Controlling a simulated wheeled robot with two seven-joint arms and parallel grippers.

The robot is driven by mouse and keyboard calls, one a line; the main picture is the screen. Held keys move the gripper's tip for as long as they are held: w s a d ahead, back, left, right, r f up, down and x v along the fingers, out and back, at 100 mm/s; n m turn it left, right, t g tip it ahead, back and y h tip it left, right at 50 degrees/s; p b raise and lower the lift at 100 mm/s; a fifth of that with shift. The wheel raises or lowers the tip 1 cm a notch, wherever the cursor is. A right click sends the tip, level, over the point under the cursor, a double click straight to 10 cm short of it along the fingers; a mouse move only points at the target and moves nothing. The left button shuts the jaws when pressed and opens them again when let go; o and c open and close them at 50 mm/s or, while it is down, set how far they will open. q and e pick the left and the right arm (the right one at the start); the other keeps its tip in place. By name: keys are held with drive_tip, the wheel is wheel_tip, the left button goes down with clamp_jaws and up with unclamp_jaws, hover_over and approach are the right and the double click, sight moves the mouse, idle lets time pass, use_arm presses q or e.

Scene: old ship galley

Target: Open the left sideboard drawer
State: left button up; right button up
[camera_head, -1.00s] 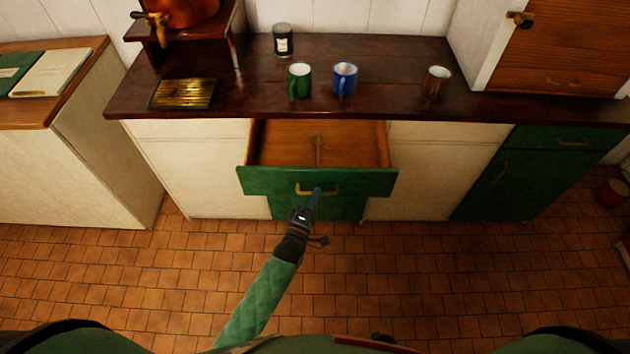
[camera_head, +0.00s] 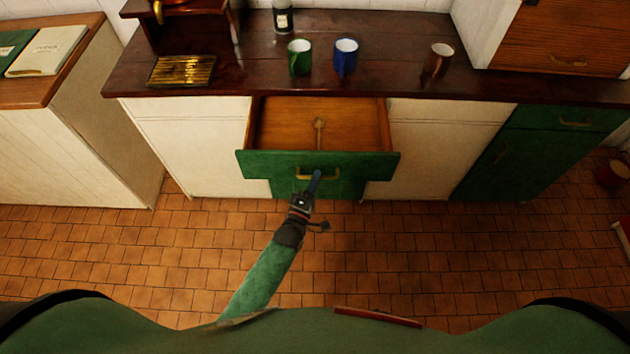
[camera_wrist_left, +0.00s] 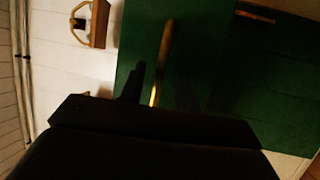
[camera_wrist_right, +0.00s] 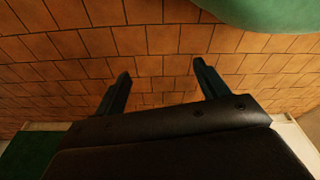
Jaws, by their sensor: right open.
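The left sideboard drawer, with its green front (camera_head: 262,166), is pulled out, and its wooden inside shows from above. A spoon-like utensil (camera_head: 319,130) lies in it. The brass drawer handle (camera_head: 303,174) is on the front. My left gripper (camera_head: 315,184) is at this handle, seemingly shut on it. In the left wrist view the handle (camera_wrist_left: 165,48) stands upright beside one dark finger; the other finger is lost in shadow. My right gripper (camera_wrist_right: 160,85) is open and empty above the tiled floor, in the right wrist view only.
The dark countertop (camera_head: 400,82) carries a green mug (camera_head: 299,60), a blue mug (camera_head: 345,58), a brown mug (camera_head: 437,62), a jar (camera_head: 283,17) and a brass rack (camera_head: 181,71). Another green drawer (camera_head: 560,119) is closed at right. The tiled floor (camera_head: 400,250) before the sideboard is clear.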

use_arm(q)
drive_tip(key=b+v, duration=0.3)
drive_tip(key=v, duration=0.4)
drive_tip(key=shift+s+a, duration=0.15)
drive_tip(key=shift+s, duration=0.25)
use_arm(e)
wheel_tip(320, 180, up, 6)
drive_tip(key=w+a, duration=0.2)
drive_tip(key=shift+w+a, duration=0.3)
drive_tip(key=shift+a, duration=0.1)
use_arm(q)
drive_tip(key=shift+f, duration=0.1)
use_arm(e)
drive_tip(key=shift+s, duration=0.1)
